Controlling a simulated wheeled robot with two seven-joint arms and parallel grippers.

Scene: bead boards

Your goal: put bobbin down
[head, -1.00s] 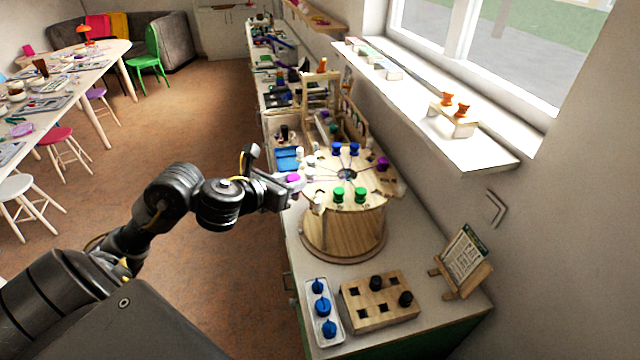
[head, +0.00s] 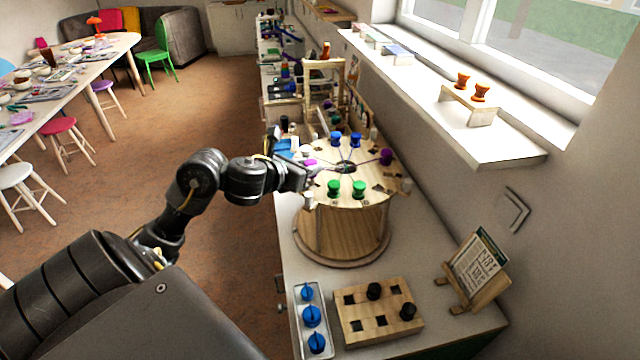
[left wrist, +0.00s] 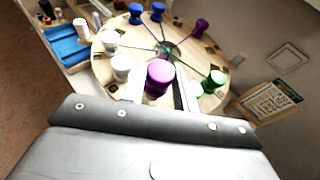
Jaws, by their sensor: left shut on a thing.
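My left gripper (head: 308,168) is shut on a purple bobbin (left wrist: 159,74), which also shows in the head view (head: 310,162). It holds the bobbin at the left side of the round wooden bead board's top (head: 346,180). I cannot tell whether the bobbin touches the board. A second purple bobbin (head: 386,156) stands at the board's right side. Two blue bobbins (head: 337,138) stand at the back and two green ones (head: 359,188) at the front. White bobbins (left wrist: 121,66) stand close to the held one. Threads run to the board's dark centre (head: 346,167). My right gripper is not in view.
In front of the board lie a white tray (head: 300,322) with blue bobbins and a wooden block (head: 352,326) with square holes and black bobbins. A card on a stand (head: 478,268) is at the right. A wooden frame (head: 324,66) stands behind the board.

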